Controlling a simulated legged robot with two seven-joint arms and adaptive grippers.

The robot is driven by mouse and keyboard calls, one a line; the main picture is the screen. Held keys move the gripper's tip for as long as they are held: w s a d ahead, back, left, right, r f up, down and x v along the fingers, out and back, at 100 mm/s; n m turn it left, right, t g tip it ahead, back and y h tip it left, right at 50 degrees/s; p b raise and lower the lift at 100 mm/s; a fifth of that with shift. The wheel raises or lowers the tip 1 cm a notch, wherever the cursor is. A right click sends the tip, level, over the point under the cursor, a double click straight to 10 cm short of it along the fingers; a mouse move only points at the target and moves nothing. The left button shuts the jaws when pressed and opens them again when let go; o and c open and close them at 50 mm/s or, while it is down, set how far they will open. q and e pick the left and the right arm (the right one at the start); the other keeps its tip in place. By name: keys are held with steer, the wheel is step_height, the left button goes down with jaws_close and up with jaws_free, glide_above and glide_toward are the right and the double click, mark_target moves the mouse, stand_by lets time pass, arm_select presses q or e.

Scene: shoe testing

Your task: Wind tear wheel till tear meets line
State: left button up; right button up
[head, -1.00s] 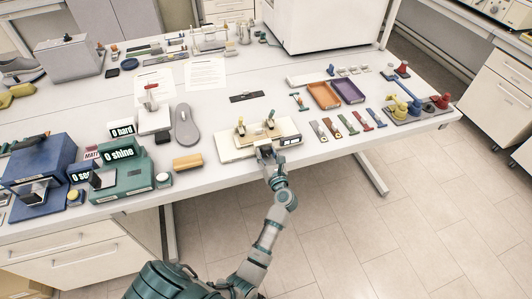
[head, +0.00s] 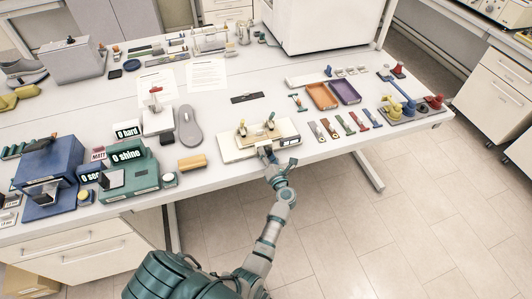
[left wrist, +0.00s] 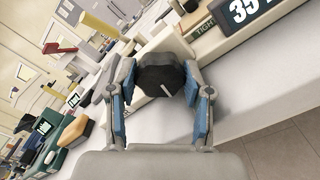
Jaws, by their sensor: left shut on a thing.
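A display (left wrist: 250,10) reads 35, cut off by the frame, beside a TIGHT label (left wrist: 205,24). The tear and line are too small to make out. My right gripper is out of view.
A tan block (head: 192,163), a grey sole (head: 189,126) and a green shine meter (head: 128,172) lie left of the tester. Several coloured strips (head: 331,129), an orange tray (head: 321,96) and a purple tray (head: 345,91) lie right. Floor is clear in front.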

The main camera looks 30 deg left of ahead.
arm_select(q)
steer(key=shift+w+d+f, duration=0.1)
steer(key=shift+d, duration=0.25)
